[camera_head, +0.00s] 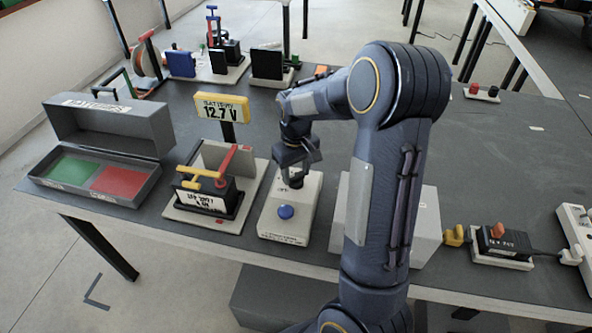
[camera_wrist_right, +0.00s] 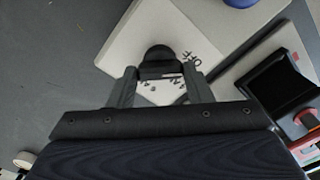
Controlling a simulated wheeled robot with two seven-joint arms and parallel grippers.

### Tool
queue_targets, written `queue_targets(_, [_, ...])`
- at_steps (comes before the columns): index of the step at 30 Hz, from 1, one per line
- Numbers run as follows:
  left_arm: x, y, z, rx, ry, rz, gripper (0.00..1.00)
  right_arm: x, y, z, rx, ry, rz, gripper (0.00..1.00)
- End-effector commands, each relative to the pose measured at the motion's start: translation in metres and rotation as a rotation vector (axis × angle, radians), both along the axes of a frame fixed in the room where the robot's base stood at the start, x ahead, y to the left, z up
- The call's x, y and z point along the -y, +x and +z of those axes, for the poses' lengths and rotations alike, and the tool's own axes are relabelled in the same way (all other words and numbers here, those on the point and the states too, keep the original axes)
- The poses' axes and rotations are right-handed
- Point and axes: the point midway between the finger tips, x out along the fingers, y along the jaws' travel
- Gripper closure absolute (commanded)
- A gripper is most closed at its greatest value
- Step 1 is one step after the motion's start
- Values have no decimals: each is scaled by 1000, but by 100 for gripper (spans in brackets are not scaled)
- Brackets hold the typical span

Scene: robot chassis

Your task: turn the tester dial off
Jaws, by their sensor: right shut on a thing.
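The tester (camera_head: 286,230) is a pale box with a blue button on its near part, standing near the front edge of the table. Its dial (camera_head: 296,182) is a small black knob on the far part of the top. My right gripper (camera_head: 295,174) points down over the dial and is shut on it. In the right wrist view the black dial (camera_wrist_right: 159,55) sits between my fingertips, with the pale tester top (camera_wrist_right: 128,44) around it. Printed marks, one reading like OFF, show beside the dial; its exact setting is hidden. My left gripper is not in view.
Left of the tester stand a battery stand with a red and yellow clamp (camera_head: 204,184), a yellow 12.7 V display (camera_head: 222,107) and an open grey case (camera_head: 110,132). A pale box (camera_head: 425,225) stands close on the right, partly behind my arm.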

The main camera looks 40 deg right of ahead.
Motion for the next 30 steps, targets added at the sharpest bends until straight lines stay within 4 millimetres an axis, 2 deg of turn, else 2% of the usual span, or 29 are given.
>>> queue_targets(8, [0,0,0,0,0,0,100,0,1,1,3,-1,5,77])
queue_targets(9, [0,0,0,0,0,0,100,0,1,1,3,-1,4,52])
queue_targets(14, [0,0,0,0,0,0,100,0,1,1,2,-1,3,33])
queue_targets(23, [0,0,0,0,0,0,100,0,1,3,2,-1,2,33])
queue_targets(26, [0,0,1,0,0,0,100,0,1,13,5,-1,2,33])
queue_targets(30, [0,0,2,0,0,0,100,0,2,37,7,-1,3,33])
